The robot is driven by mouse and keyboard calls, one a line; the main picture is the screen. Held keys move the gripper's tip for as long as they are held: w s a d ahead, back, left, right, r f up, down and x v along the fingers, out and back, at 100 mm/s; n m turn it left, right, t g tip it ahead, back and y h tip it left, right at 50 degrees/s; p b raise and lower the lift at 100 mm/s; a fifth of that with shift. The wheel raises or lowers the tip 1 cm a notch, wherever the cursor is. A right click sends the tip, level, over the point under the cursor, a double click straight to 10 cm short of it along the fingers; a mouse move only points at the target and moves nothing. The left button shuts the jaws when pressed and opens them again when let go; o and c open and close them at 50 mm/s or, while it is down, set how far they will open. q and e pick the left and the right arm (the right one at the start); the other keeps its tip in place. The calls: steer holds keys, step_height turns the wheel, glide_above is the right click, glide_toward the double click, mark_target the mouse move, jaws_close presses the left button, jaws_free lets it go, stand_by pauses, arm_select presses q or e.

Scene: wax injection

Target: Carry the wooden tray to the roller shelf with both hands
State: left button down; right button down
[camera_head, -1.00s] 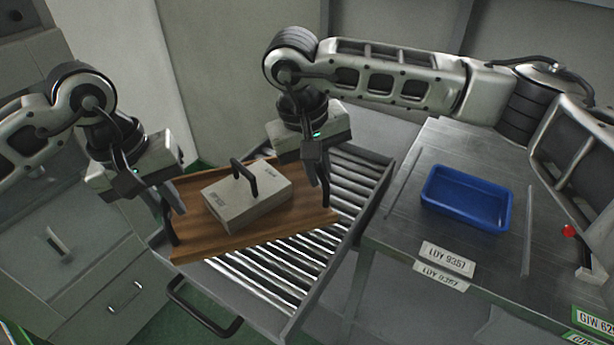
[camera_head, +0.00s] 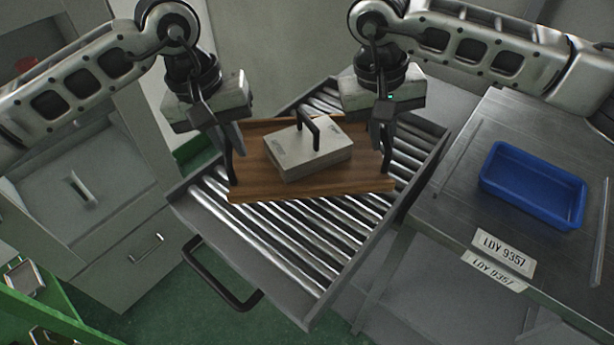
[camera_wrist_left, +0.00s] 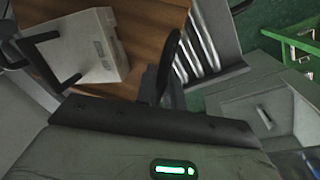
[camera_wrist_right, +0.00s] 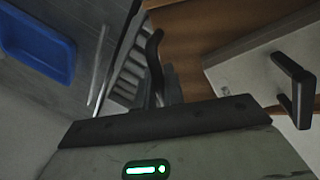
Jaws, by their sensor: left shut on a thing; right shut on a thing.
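The wooden tray (camera_head: 300,190) is over the roller shelf (camera_head: 290,240) in the head view; whether it touches the rollers I cannot tell. A grey metal block with a black handle (camera_head: 312,160) sits on the tray. My left gripper (camera_head: 230,165) is shut on the tray's left end, and my right gripper (camera_head: 387,160) is shut on its right end. The tray's wood also shows in the left wrist view (camera_wrist_left: 150,30) and the right wrist view (camera_wrist_right: 195,40), with the block (camera_wrist_left: 85,50) on it. The fingertips are partly hidden at the tray edges.
A metal table (camera_head: 450,190) with a blue bin (camera_head: 533,185) stands right of the shelf. A grey cabinet (camera_head: 90,200) stands at the left, with a green frame (camera_head: 30,320) at the lower left. The shelf's front rollers are bare, with a black handle (camera_head: 220,285) at its front.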

mark_target(234, 162)
arm_select(q)
steer(key=shift+w, duration=0.1)
